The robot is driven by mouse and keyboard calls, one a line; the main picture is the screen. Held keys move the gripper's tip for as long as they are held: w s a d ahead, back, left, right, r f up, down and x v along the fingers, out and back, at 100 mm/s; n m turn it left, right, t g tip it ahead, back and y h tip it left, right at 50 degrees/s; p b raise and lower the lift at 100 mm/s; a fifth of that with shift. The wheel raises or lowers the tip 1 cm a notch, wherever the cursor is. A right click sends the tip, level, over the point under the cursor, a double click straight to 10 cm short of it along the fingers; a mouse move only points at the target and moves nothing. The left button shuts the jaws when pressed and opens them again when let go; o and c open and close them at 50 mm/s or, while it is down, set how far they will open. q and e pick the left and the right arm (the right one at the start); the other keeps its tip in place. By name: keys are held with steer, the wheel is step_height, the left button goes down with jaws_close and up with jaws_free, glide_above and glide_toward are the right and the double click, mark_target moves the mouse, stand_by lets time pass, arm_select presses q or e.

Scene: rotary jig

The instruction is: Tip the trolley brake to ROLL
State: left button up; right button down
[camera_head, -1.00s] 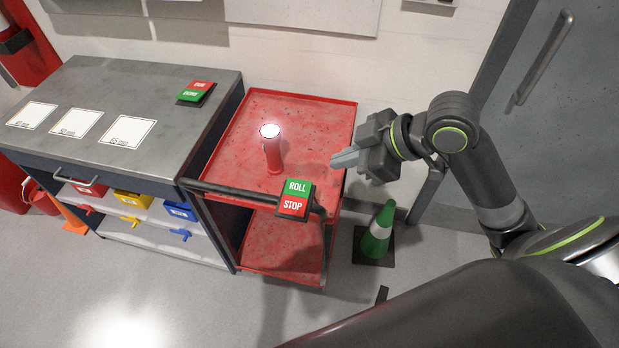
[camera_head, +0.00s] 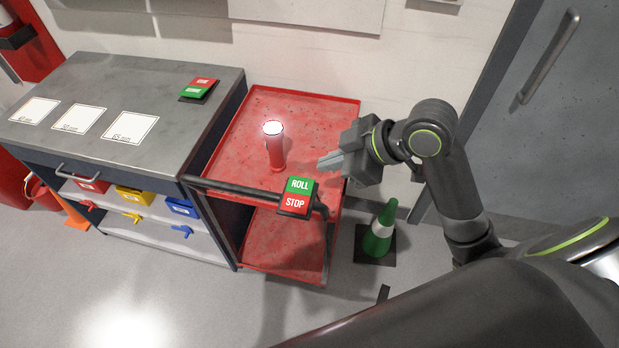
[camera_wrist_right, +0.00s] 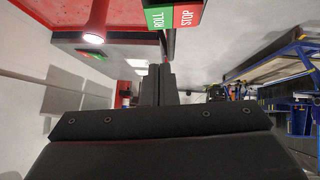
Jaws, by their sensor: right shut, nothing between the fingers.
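The trolley brake is a rocker switch (camera_head: 297,196) with a green ROLL half and a red STOP half, mounted at the handle end of the red trolley (camera_head: 240,130). It also shows at the top of the right wrist view (camera_wrist_right: 172,16). I cannot tell for sure which half is pressed down. My right gripper (camera_head: 322,164) is shut and empty. It is above the trolley's right side, a little behind and to the right of the rocker, apart from it. My left gripper is not in view.
A lit red torch (camera_head: 275,147) stands upright on the trolley's top. A grey workbench (camera_head: 170,90) with another red and green rocker (camera_head: 198,90) and white cards is on the left. A green cone (camera_head: 380,230) stands on the floor at right.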

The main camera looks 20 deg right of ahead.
mark_target(293, 189)
steer(key=x, duration=0.6)
steer(key=shift+a+f, duration=0.1)
steer(key=shift+w+d+f, duration=0.1)
steer(key=shift+f, duration=0.9)
steer(key=shift+w+d+f, duration=0.1)
steer(key=shift+d+f, duration=0.05)
steer(key=shift+f, duration=0.8)
steer(key=shift+w+d+f+g+p, duration=0.15)
steer(key=shift+g+p, duration=0.15)
steer(key=shift+p, duration=0.4)
steer(key=shift+f, duration=0.1)
steer(key=shift+s+a+r+p, duration=0.35)
steer(key=shift+s+a, duration=0.2)
steer(key=shift+s, duration=0.15)
